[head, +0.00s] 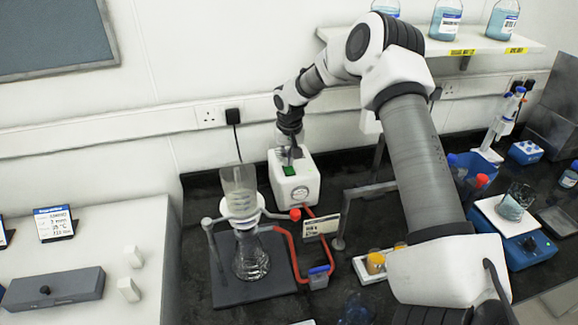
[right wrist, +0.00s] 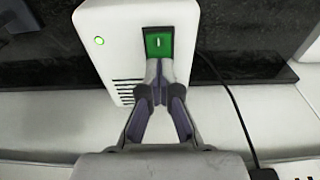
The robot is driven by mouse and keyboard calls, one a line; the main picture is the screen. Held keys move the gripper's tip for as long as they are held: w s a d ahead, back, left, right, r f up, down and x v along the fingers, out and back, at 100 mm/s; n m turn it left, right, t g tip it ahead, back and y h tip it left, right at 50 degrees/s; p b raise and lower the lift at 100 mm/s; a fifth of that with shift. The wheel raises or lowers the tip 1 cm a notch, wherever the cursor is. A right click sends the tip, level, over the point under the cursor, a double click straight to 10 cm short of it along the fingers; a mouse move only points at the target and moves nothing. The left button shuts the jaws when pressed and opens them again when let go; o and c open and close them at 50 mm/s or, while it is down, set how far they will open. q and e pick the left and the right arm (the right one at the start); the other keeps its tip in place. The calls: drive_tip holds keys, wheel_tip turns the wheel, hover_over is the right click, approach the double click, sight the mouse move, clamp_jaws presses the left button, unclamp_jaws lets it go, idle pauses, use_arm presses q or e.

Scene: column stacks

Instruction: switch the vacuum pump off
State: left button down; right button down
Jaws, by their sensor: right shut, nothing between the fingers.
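The vacuum pump (head: 297,190) is a white box at the back of the black bench, with a round gauge on its front. Its switch (head: 288,170) shows green on top; in the right wrist view the green rocker (right wrist: 158,42) carries a white mark. A small green lamp (right wrist: 99,41) glows on the pump's casing (right wrist: 112,18). My right gripper (head: 291,156) is shut and empty, above the pump. In the right wrist view its fingertips (right wrist: 158,68) are at the lower edge of the switch. I cannot tell whether they touch it. My left gripper is not in view.
A glass filter flask (head: 250,258) with a funnel stands on a dark plate, left of the pump. A red hose (head: 291,258) runs beside it. A black cable (right wrist: 240,115) runs from the pump's side. Small vials (head: 375,262) stand near my right arm.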

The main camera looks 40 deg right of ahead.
wheel_tip(320, 180, up, 5)
drive_tip(key=p, duration=0.3)
drive_tip(key=shift+s+p, duration=0.1)
drive_tip(key=shift+p, duration=0.25)
drive_tip(key=shift+r+p, duration=0.6)
drive_tip(key=shift+r, duration=0.1)
drive_tip(key=shift+f, duration=0.1)
